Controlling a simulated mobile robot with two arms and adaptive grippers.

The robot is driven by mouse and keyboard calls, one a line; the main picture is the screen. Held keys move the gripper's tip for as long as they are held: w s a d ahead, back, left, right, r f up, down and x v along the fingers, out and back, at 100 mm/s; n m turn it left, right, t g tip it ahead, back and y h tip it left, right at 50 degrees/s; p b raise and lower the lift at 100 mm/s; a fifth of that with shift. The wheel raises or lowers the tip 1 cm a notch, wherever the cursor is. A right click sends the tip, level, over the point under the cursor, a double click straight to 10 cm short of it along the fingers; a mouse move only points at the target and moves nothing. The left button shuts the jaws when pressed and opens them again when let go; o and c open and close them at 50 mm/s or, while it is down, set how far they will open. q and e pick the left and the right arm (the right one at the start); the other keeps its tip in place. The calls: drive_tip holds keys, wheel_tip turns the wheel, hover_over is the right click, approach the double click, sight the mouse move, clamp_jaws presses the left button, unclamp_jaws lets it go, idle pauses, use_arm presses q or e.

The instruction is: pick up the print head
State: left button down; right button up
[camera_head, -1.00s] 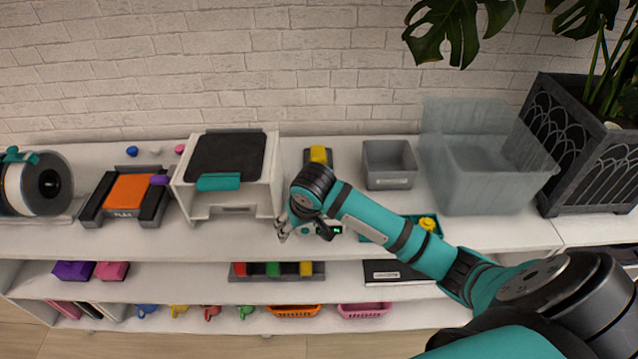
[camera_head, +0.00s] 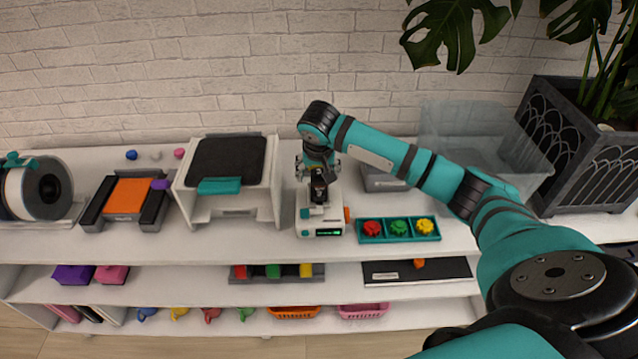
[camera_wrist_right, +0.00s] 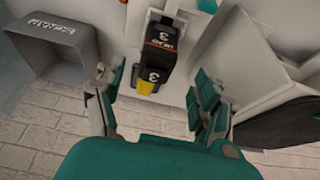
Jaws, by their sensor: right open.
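The print head is a black block marked "HEAD 3" (camera_wrist_right: 162,50). In the head view it shows as a dark block (camera_head: 318,188) at the upper part of a white machine (camera_head: 319,219) with a green display. My right gripper (camera_head: 319,170) points down just over it, its fingers open. In the right wrist view the print head lies between the two spread fingers, with a gap on each side and neither finger visibly touching it. A yellow part (camera_wrist_right: 146,87) shows at its end nearest the wall. My left gripper is not in view.
A white open-fronted unit with a dark top (camera_head: 229,160) stands close on the left. A grey bin (camera_head: 380,180), partly behind my arm, and a clear tub (camera_head: 460,125) stand right. A teal tray (camera_head: 398,239) with red, green and yellow pieces lies beside the machine.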

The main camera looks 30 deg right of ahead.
sight(319, 174)
drive_tip(key=x, duration=0.2)
drive_tip(key=shift+w+f, duration=0.1)
drive_tip(key=shift+f, duration=0.25)
drive_tip(key=x, duration=0.2)
drive_tip(key=p+x, duration=0.1)
drive_tip(key=x, duration=0.1)
drive_tip(key=shift+d+p, duration=0.25)
drive_tip(key=shift+p, duration=0.05)
drive_tip(key=shift+w+f, duration=0.1)
drive_tip(key=shift+f, duration=0.45)
drive_tip(key=shift+d, duration=0.1)
drive_tip(key=c, duration=1.4)
drive_tip(key=shift+r, duration=0.15)
drive_tip(key=shift+r+b, duration=0.3)
drive_tip(key=shift+r, duration=0.2)
wheel_tip(319, 174, up, 2)
drive_tip(key=shift+r+b, duration=0.15)
drive_tip(key=shift+b, duration=0.25)
drive_tip(key=s+a, duration=0.1)
drive_tip(key=s, duration=0.4)
drive_tip(key=s+a+r+b, duration=0.1)
drive_tip(key=s+a, duration=0.1)
drive_tip(key=s, duration=0.3)
drive_tip(key=s+a+b, duration=0.1)
drive_tip(key=s, duration=0.4)
drive_tip(key=shift+s+a+r, duration=0.15)
drive_tip(key=shift+a+r, duration=0.1)
drive_tip(key=shift+a, duration=0.15)
